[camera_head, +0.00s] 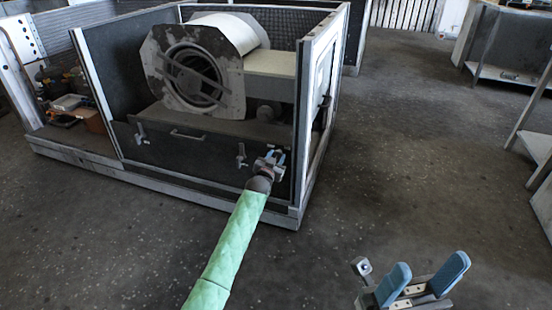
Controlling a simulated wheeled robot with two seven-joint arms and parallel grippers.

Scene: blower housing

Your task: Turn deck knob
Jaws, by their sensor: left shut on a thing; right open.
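The blower housing (190,70) has a dark front panel (190,152) under the white blower. Small metal latch-like knobs sit on the panel, one at the left (141,133) and one right of the middle (241,155). My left gripper (274,157) is at the panel's right end, shut on what appears to be the deck knob there. The gripper itself hides most of that part, so its turn angle cannot be seen. My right gripper (423,282) is open and empty, its blue fingers apart, low at the right, away from the housing.
A bar handle (188,135) is on the front panel between the two visible knobs. A shelf with small items (72,105) is at the left. Grey floor is clear on the right, with benches beyond.

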